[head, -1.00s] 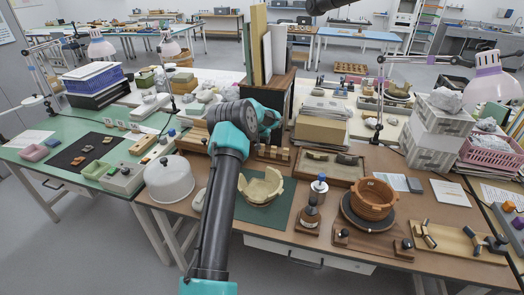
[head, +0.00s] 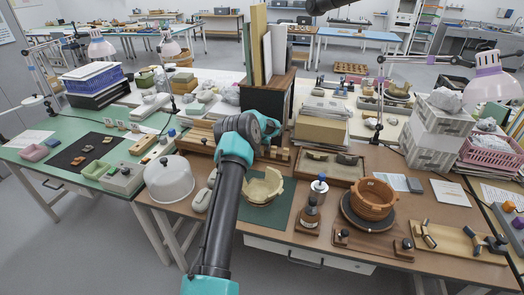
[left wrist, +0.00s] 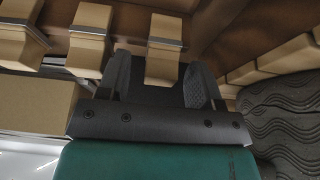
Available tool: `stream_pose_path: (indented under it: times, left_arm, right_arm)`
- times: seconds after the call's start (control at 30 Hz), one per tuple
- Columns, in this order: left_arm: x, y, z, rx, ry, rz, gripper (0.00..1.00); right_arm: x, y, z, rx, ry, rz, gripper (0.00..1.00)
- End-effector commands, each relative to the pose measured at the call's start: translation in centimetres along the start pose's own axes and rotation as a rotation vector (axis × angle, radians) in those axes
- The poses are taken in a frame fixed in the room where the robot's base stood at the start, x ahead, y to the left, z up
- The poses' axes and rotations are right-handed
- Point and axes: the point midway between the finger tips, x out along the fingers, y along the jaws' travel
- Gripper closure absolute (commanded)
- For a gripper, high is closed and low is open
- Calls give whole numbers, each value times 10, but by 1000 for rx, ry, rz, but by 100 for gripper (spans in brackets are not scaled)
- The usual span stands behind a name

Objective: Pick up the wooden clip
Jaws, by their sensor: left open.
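A wooden clip (left wrist: 163,66), a tan block with a thin metal band, shows in the left wrist view between the two dark fingers of my left gripper (left wrist: 161,80). The fingers stand open, one on each side of it, and I see gaps beside the clip. More wooden clips of the same kind (left wrist: 90,38) sit in a row to its left. In the head view the row of clips (head: 285,155) lies behind the green mat, and my left gripper (head: 266,143) is down at it, partly hidden by its own wrist.
A pale broken bowl (head: 262,187) sits on the green mat (head: 279,212) in front of the clips. A sherd tray (head: 333,180) lies to the right, a dark cabinet with boards (head: 268,92) stands behind, and a white dome (head: 169,178) stands left.

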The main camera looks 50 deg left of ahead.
Motion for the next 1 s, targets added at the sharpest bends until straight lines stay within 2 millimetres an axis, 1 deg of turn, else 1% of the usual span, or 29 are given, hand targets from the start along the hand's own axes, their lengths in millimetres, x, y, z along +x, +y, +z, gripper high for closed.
stream_pose_path:
  times: [0.4,0.8,1.0]
  left_arm:
    - [0,0,0,0,0,0,40]
    - [0,0,0,0,0,0,79]
    - [-1,0,0,0,0,0,80]
  right_arm:
    - [0,0,0,0,0,0,49]
    - [0,0,0,0,0,0,49]
    - [0,0,0,0,0,0,49]
